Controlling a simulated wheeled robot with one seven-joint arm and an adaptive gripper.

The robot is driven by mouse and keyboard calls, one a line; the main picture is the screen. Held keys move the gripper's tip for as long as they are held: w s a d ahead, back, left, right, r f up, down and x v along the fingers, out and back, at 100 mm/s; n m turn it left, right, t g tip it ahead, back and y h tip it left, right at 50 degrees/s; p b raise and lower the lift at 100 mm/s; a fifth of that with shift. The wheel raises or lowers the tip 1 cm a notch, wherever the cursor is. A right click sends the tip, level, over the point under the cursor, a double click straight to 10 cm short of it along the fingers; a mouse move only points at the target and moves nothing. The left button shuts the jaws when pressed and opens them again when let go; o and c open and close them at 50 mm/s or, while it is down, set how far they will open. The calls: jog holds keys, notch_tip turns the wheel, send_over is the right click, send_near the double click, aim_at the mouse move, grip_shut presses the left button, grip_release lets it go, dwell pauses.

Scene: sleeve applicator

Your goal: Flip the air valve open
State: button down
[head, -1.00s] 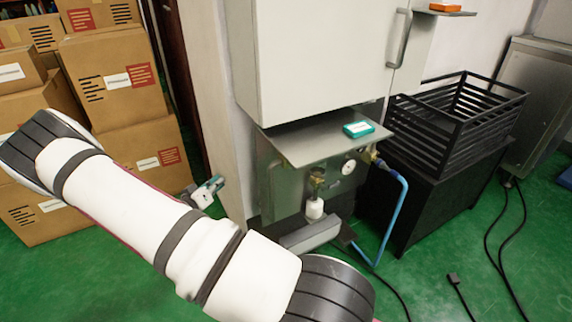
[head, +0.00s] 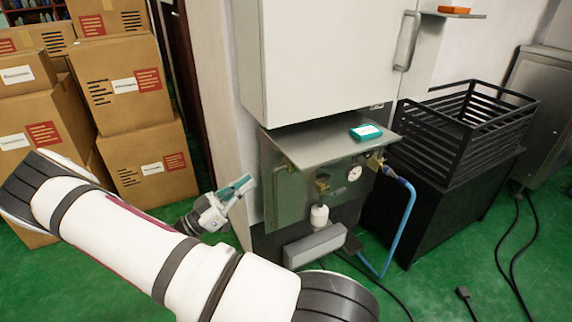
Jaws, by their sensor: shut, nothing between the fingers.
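The machine's grey metal housing (head: 310,195) sits under the white cabinet. A brass valve fitting (head: 375,162) is on its right side, where the blue air hose (head: 404,220) joins it. My gripper (head: 243,185), with teal fingertips, is left of the housing, apart from both brass parts. It is shut and empty, its tips pointing up and right toward the housing. My arm crosses the lower left of the view.
The white cabinet (head: 325,60) and a metal shelf (head: 325,140) with a teal box (head: 366,132) overhang the housing. A black slatted crate (head: 450,140) stands on a black stand to the right. Cardboard boxes (head: 140,130) are stacked at left. Cables lie on the green floor.

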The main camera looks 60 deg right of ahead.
jog(key=b+x, duration=0.1)
jog(key=x, duration=0.3)
jog(key=f+b+x, duration=0.1)
jog(key=x, duration=0.3)
jog(key=d+f+b+x, duration=0.1)
jog(key=x, duration=0.3)
jog(key=shift+s+a, duration=0.1)
jog(key=shift+s, duration=0.05)
jog(key=shift+s+d+f, duration=0.15)
jog(key=shift+s+d, duration=0.15)
jog(key=shift+d, duration=0.2)
